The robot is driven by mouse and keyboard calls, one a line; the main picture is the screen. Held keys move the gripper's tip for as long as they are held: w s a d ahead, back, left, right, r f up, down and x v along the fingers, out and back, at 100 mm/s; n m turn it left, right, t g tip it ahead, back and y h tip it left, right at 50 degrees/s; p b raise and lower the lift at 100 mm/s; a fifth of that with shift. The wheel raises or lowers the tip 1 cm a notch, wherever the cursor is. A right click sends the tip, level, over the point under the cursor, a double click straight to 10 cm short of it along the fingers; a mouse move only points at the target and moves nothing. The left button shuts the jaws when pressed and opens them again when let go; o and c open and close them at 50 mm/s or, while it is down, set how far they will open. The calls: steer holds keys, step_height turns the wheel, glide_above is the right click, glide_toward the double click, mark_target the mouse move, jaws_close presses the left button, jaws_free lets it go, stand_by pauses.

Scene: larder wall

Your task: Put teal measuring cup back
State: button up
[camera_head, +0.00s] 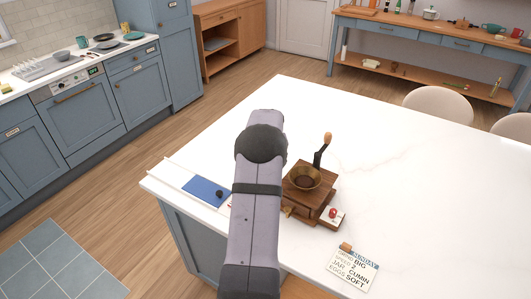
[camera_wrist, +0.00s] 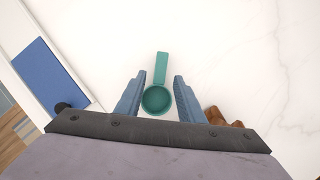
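The teal measuring cup (camera_wrist: 157,98) lies on the white countertop in the wrist view, its round bowl nearest me and its flat handle pointing away. My gripper (camera_wrist: 156,92) is open, with one blue finger on each side of the cup's bowl and a visible gap on both sides. I cannot tell how high the fingertips are above the counter. In the head view my arm hides the cup and the gripper.
A wooden coffee grinder (camera_head: 309,190) with a crank stands right of my arm. A blue panel in a white tray (camera_head: 206,190) lies to the left. A lettered card (camera_head: 353,267) lies near the front edge. The right and back of the white counter (camera_head: 420,180) are clear.

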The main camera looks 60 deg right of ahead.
steer(key=b+v, duration=0.2)
steer(key=v, duration=0.7)
steer(key=w+a+f+n+y, duration=0.1)
steer(key=w+a+n, duration=0.2)
steer(key=a+n, duration=0.6)
steer(key=w+a+f+n+g+y, duration=0.1)
steer(key=w+a+n, duration=0.35)
steer(key=a, duration=0.75)
steer(key=w+a+f+n+y, duration=0.1)
steer(key=a+n, duration=0.8)
steer(key=a, duration=0.1)
steer(key=s+a+f+n+g, duration=0.1)
steer(key=s+a+f+n, duration=0.1)
steer(key=s+a+n, duration=0.5)
steer(key=s+a+f+n+g, duration=0.1)
steer(key=s+a+n, duration=0.5)
steer(key=a+n, duration=0.7)
steer(key=shift+s+a+f+n, duration=0.35)
steer(key=shift+f+n, duration=0.35)
steer(key=shift+n, duration=0.55)
